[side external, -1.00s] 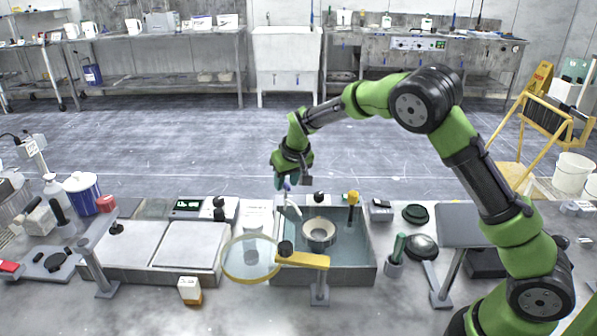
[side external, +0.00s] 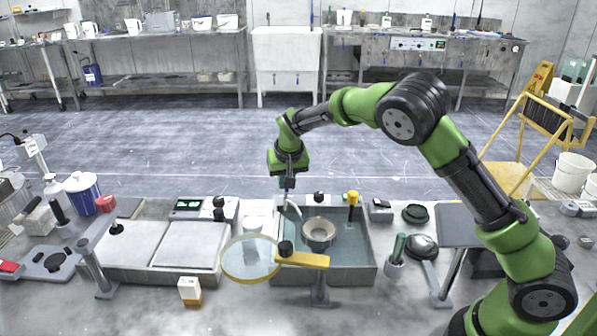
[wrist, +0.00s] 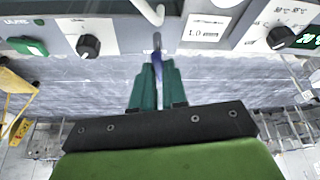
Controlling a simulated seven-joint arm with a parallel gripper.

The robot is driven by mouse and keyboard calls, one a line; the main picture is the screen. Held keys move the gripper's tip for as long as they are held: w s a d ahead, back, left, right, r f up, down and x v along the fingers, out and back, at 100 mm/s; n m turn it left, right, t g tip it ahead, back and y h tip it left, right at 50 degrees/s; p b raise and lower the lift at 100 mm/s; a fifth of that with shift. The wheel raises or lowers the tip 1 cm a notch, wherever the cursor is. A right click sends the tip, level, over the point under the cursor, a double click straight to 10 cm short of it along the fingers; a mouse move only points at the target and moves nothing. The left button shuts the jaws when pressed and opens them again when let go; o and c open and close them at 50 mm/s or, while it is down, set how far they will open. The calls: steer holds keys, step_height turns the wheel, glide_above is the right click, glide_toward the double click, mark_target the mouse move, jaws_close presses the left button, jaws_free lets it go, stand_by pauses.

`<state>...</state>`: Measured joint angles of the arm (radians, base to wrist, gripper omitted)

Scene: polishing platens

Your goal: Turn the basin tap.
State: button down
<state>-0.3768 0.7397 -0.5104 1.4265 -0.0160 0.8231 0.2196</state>
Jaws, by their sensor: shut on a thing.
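The basin tap (side external: 292,208) stands at the back left of the grey basin (side external: 350,277), its pale spout curving down over it. In the wrist view, the white spout (wrist: 152,14) shows at the top edge, with a dark blue lever (wrist: 157,48) below it. My gripper (side external: 288,184) hangs nearly upright over the tap. In the wrist view, the green fingers of my gripper (wrist: 158,72) are shut on the lever, one on each side. The fingers hide the lever's end.
A round bowl (side external: 319,231) sits in the basin. A yellow-topped post (side external: 352,198) stands at its back right. A yellow arm (side external: 303,260) with a round disc (side external: 249,258) crosses the front left. Black knobs (wrist: 88,46) flank the tap in the wrist view.

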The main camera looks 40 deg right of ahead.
steer(key=shift+a+m+g+h, duration=0.1)
steer(key=shift+m+g+h, duration=0.35)
steer(key=shift+m, duration=1.05)
steer(key=c, duration=1.2)
jaws_free()
steer(key=shift+o, duration=0.2)
steer(key=shift+r, duration=0.1)
steer(key=v, duration=1.6)
steer(key=shift+a+r, duration=0.2)
steer(key=shift+r, duration=0.15)
steer(key=shift+s, duration=0.1)
